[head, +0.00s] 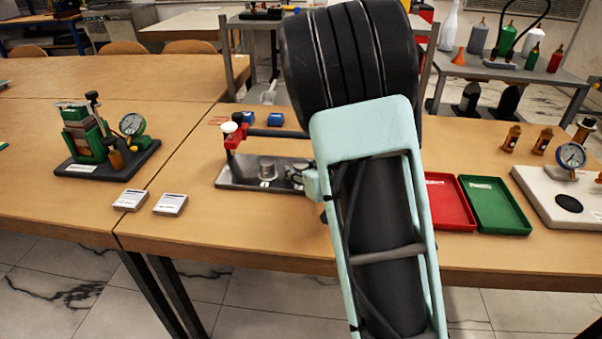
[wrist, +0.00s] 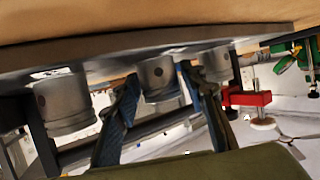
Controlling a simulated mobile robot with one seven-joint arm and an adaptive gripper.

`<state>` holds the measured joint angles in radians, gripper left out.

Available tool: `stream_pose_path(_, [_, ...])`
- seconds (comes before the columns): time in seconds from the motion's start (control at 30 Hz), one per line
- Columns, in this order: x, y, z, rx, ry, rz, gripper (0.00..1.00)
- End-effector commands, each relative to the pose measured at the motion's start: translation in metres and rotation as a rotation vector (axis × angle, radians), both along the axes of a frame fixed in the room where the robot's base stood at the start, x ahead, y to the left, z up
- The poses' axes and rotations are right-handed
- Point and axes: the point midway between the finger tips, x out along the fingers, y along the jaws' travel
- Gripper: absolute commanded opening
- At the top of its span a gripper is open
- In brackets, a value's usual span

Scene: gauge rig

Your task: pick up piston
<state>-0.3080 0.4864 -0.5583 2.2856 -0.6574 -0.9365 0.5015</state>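Several grey metal pistons stand on a metal base plate (head: 237,178) on the table, partly hidden behind my arm in the head view. One piston (head: 267,169) shows clearly there. The wrist view is upside down and shows three pistons: a near one on the left (wrist: 66,103), one in the middle (wrist: 158,76) and one on the right (wrist: 216,64). My gripper (wrist: 160,88) is open, its two blue fingers on either side of the middle piston. I cannot tell whether they touch it. My arm hides most of the gripper in the head view.
A red clamp (head: 235,134) stands at the plate's back left; it also shows in the wrist view (wrist: 246,98). Red (head: 450,203) and green (head: 495,205) trays lie right of my arm. A green gauge rig (head: 98,143) stands left. Table is clear in front of the plate.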

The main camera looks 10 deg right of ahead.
Motion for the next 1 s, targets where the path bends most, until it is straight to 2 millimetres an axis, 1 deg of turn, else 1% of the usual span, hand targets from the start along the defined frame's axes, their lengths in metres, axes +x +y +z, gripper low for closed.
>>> stream_pose_path(0.2, [0.001, 0.0, 0.0, 0.001, 0.0, 0.0, 0.39])
stream_pose_path(0.23, [0.001, 0.0, 0.0, 0.001, 0.0, 0.0, 0.36])
stream_pose_path(0.53, [0.001, 0.0, 0.0, 0.0, 0.0, 0.0, 0.03])
stream_pose_path(0.83, [0.001, 0.001, 0.002, 0.0, -0.001, 0.0, 0.02])
stream_pose_path(1.0, [0.004, 0.003, 0.013, 0.002, -0.003, 0.0, 0.02])
